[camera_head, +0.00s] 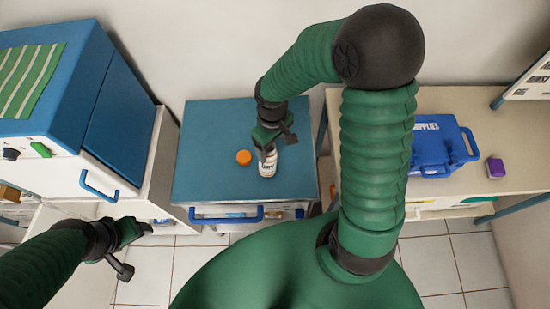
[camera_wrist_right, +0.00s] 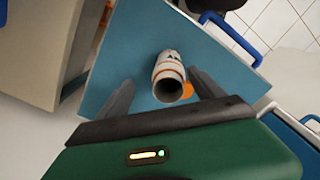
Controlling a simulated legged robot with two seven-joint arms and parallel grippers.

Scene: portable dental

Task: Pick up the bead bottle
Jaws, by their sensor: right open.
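The bead bottle (camera_head: 268,164) is a small white bottle with printing, standing on the blue top of the small cabinet (camera_head: 215,135). In the right wrist view the bottle (camera_wrist_right: 169,77) shows its open, dark mouth, with orange bands on its side. My right gripper (camera_head: 268,148) is just above and around the bottle's top in the head view. In the wrist view its fingers (camera_wrist_right: 161,97) are apart, one on each side of the bottle, with gaps visible. An orange cap (camera_head: 243,157) lies left of the bottle. My left gripper (camera_head: 138,248) hangs empty at the lower left.
A blue and white cabinet (camera_head: 130,120) with a striped green cloth (camera_head: 30,82) stands at left. The blue top around the bottle is mostly clear.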

